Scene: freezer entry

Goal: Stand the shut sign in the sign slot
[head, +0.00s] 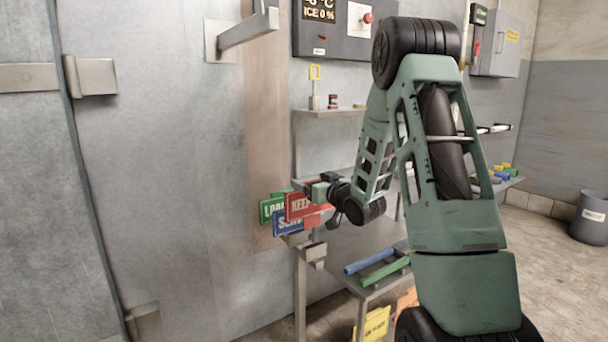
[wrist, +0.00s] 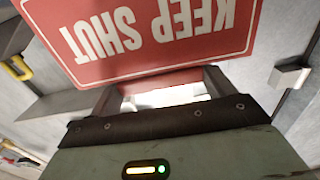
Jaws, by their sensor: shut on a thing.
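The red KEEP SHUT sign (head: 298,206) is in my gripper (head: 318,205), out in front of the door in the head view. In the wrist view the same sign (wrist: 160,45) fills the top, its lettering upside down, with my gripper (wrist: 160,88) shut on its near edge. A green sign (head: 266,209) and a blue sign (head: 287,224) show behind and below the red one in the head view. The red sign partly covers both. I cannot make out the sign slot in either view.
The large grey door (head: 165,200) has a lever handle (head: 248,30). A small shelf (head: 330,112) holds a yellow-topped item (head: 315,75). Below my arm, a low shelf carries a blue bar (head: 368,262) and a green bar (head: 384,272). A grey bin (head: 590,218) stands at the far right.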

